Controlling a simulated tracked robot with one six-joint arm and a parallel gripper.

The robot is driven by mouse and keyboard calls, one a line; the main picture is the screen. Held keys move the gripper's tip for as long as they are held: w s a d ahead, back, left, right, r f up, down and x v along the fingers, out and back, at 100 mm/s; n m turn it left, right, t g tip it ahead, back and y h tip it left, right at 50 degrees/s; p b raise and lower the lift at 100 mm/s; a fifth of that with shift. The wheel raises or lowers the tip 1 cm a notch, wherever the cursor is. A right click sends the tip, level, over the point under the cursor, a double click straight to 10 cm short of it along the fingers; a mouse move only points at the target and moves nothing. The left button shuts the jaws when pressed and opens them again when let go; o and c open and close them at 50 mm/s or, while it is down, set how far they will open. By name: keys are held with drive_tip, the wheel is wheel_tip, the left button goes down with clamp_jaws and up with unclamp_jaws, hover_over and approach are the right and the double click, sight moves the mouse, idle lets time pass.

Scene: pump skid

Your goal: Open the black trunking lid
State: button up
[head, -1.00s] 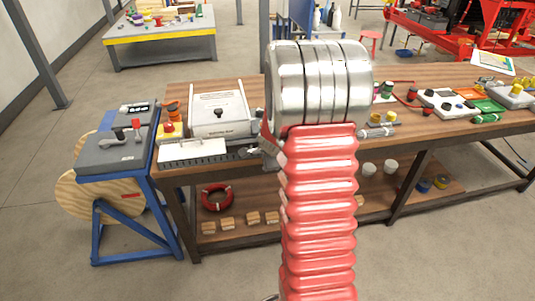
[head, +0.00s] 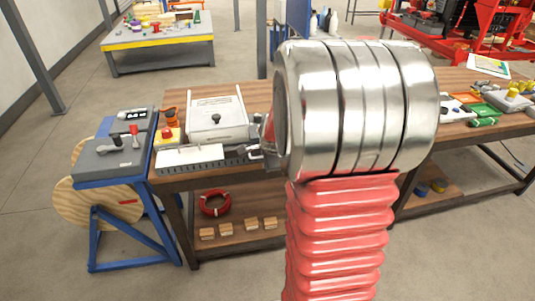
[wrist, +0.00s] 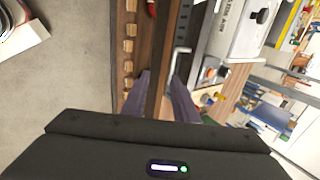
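A dark slotted trunking (head: 205,166) runs along the front edge of the workbench in the head view, with a white slab (head: 188,157) over its left part. Its right end passes behind my gripper and arm. A dark strip of it also shows in the wrist view (wrist: 200,45). I cannot clearly make out the black lid's edges. My gripper (head: 258,151) is at the bench's front edge, near the trunking's right end. In the wrist view its two fingers (wrist: 160,85) are apart with nothing held. A bent metal handle (wrist: 180,55) is by the right finger; I cannot tell whether they touch.
A white box with a black knob (head: 216,120) stands behind the trunking. A red and yellow emergency-stop unit (head: 168,133) is at its left. A red coil (head: 215,202) and several wooden blocks (head: 228,229) lie on the shelf below. Floor in front is clear.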

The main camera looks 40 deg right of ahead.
drive_tip(key=v, duration=0.4)
drive_tip(key=shift+r, duration=0.2)
idle(0.6)
drive_tip(key=s+a+f+n+g+y, duration=0.1)
drive_tip(key=s+a+n+g+y, duration=0.1)
drive_tip(key=s+a+n, duration=0.6)
drive_tip(key=s+a+r+n, duration=0.3)
drive_tip(key=a+n, duration=0.2)
drive_tip(key=a, duration=0.2)
drive_tip(key=s+a+r+n+t, duration=0.1)
drive_tip(key=s+a+r+n, duration=0.2)
drive_tip(key=a, duration=0.4)
drive_tip(key=s+a+r+n+y, duration=0.1)
drive_tip(key=s+a+r+n, duration=0.2)
drive_tip(key=a+n, duration=0.4)
drive_tip(key=shift+s+r+n, duration=0.3)
drive_tip(key=shift+r, duration=0.55)
